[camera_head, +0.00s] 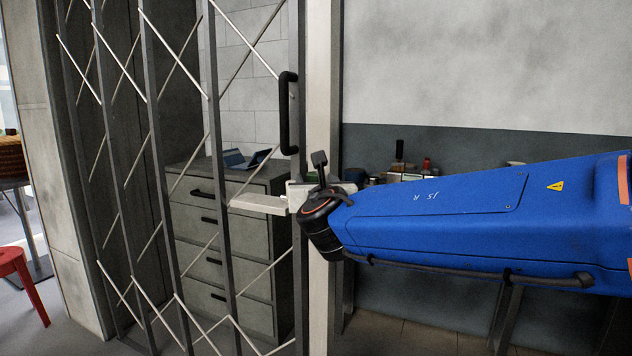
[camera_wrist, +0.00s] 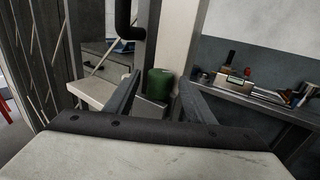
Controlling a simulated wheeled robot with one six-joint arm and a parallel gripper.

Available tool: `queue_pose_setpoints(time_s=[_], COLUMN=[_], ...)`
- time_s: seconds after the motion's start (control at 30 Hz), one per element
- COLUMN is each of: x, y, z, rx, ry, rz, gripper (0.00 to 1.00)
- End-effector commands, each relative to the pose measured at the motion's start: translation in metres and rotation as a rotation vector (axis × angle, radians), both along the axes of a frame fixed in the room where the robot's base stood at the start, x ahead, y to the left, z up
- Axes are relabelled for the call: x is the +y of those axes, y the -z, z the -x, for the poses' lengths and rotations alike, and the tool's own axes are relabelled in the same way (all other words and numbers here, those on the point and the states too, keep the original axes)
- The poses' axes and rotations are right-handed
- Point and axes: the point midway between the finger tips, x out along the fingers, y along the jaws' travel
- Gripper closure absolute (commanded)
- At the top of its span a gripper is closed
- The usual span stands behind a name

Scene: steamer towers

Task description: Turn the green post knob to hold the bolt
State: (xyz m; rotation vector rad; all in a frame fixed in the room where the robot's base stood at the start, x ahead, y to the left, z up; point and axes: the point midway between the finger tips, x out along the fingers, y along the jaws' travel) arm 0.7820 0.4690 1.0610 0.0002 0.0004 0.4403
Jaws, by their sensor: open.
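The green post knob (camera_wrist: 160,84) is a short upright cylinder in the wrist view, above a small grey block (camera_wrist: 150,109). My gripper (camera_wrist: 160,80) is open, with one dark finger on each side of the knob. Narrow gaps show between the fingers and the knob, and I see no contact. In the head view only a bit of green shows behind the wrist, and my gripper is largely hidden. A pale horizontal bar (camera_head: 258,204), which looks like the bolt, reaches left from the post (camera_head: 322,90). The pale bar also shows in the wrist view (camera_wrist: 92,92).
A folding lattice gate (camera_head: 215,130) with a black handle (camera_head: 288,112) stands left of the post. Behind it is a grey drawer cabinet (camera_head: 225,250). A shelf with small items (camera_wrist: 250,92) lies right of the post. A red stool (camera_head: 18,275) is far left.

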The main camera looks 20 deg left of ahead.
Motion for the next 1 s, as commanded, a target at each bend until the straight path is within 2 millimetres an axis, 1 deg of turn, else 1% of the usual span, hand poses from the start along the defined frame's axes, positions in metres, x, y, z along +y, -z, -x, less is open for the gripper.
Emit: queue_pose_setpoints(time_s=[0.1, 0.33, 0.37, 0.4, 0.47, 0.5, 0.53, 0.77, 1.0], x=[0.0016, 0.0016, 0.0016, 0.0015, 0.0015, 0.0015, 0.0015, 0.0022, 0.0059], y=[0.0001, -0.0001, -0.0001, -0.0001, 0.0, 0.0, -0.0001, -0.0001, 0.0004], z=[-0.0036, -0.0038, -0.0038, -0.0037, -0.0037, -0.0037, -0.0036, -0.0033, -0.0014], rx=[0.0, 0.0, 0.0, 0.0, 0.0, 0.0, 0.0, -0.001, 0.0], ry=[0.0, 0.0, 0.0, 0.0, 0.0, 0.0, 0.001, 0.01, 0.095], rz=[0.0, 0.0, 0.0, 0.0, 0.0, 0.0, 0.0, 0.0, 0.001], gripper=[0.51, 0.51, 0.53, 0.63, 0.77, 0.87, 0.92, 0.92, 0.92])
